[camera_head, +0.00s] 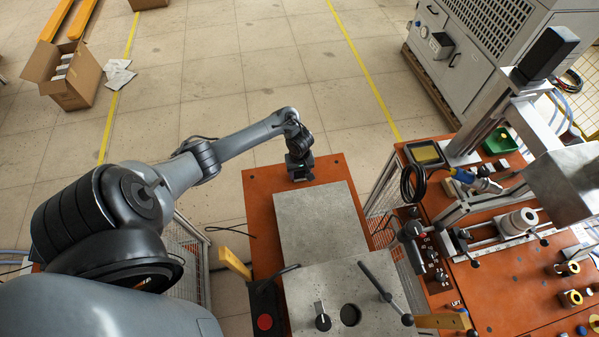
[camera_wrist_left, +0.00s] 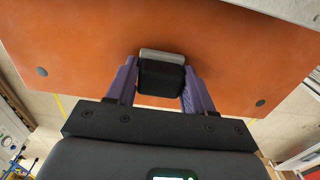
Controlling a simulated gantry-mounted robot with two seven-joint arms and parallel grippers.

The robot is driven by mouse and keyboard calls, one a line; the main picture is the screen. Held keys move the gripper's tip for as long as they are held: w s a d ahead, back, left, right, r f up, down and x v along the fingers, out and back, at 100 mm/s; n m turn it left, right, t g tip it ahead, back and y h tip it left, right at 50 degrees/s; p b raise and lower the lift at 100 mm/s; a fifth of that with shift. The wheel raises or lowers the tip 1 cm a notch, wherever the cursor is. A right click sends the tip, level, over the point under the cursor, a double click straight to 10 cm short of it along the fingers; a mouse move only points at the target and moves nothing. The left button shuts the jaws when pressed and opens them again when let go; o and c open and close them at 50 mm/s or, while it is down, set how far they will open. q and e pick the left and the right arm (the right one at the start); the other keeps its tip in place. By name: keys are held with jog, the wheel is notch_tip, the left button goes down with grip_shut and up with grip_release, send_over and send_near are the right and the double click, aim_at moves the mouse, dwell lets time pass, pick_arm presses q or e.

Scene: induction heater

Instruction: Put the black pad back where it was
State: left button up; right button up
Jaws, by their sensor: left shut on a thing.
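My left gripper (camera_head: 300,176) is at the far edge of the orange table, beyond the grey plate. In the left wrist view, the purple fingers of this gripper (camera_wrist_left: 161,92) are shut on the black pad (camera_wrist_left: 161,80), one on each side. The pad is a small dark block with a grey edge strip. The orange surface lies right behind it; I cannot tell whether the pad touches it. In the head view the pad is not clearly distinct from the dark gripper. My right gripper is not in view.
The orange table (camera_head: 261,205) carries a large grey plate (camera_head: 318,222) and a nearer block with a round hole and black handles. A red button box (camera_head: 265,320) sits at its near left. The induction heater bench (camera_head: 520,290) with cables and fixtures is on the right.

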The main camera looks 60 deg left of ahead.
pick_arm(q)
jog(key=shift+f, duration=0.1)
jog(key=o, duration=1)
